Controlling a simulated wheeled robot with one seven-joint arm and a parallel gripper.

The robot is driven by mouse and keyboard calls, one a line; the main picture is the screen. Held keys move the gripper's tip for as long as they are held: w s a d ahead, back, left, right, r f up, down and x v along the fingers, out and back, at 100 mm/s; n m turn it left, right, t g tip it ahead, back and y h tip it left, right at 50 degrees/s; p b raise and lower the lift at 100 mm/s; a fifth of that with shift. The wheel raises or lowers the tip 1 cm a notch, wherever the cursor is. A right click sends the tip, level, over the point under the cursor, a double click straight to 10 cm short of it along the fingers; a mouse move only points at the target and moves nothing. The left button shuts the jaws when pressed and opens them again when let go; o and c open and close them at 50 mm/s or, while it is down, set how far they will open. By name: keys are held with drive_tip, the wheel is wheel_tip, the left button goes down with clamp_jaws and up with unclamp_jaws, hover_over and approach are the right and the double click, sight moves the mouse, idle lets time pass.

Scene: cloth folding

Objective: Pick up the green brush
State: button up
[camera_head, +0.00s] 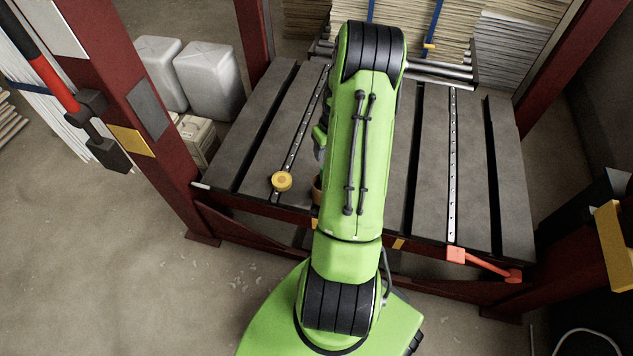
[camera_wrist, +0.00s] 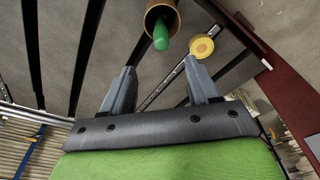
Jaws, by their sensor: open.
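In the wrist view a green rod-like piece (camera_wrist: 160,36), which looks like the green brush, sticks out of a brown round cup (camera_wrist: 151,12) at the top edge. The rest of the brush is hidden inside the cup or out of frame. My gripper (camera_wrist: 159,66) is open and empty, its two grey fingers apart. The brush lies beyond the fingertips, roughly in line with the gap between them; I see no contact. In the head view only a sliver of the brown cup (camera_head: 316,189) shows beside my green arm, which hides the brush and most of my gripper.
A round yellow object (camera_head: 281,181) sits left of the cup on the dark slatted table (camera_head: 262,160). Dark red posts (camera_head: 150,130) flank the table. An orange-red bar (camera_head: 485,262) lies at its front right. White canisters (camera_head: 208,80) stand at the left. The table's right side is clear.

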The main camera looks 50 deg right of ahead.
drive_tip(key=f+b, duration=0.1)
drive_tip(key=f, duration=0.4)
drive_tip(key=w+f+b, duration=0.1)
drive_tip(key=f, duration=0.2)
drive_tip(key=shift+d+f+b, duration=0.2)
drive_tip(key=shift+f+b, duration=0.05)
drive_tip(key=shift+b, duration=0.05)
drive_tip(key=f+b, duration=0.1)
drive_tip(key=f, duration=0.2)
drive_tip(key=w+f+b, duration=0.1)
drive_tip(key=f, duration=0.2)
drive_tip(key=shift+w+d+b, duration=0.1)
drive_tip(key=shift+d+b, duration=0.1)
drive_tip(key=shift+b, duration=0.15)
drive_tip(key=shift+r, duration=0.1)
drive_tip(key=shift+c, duration=0.2)
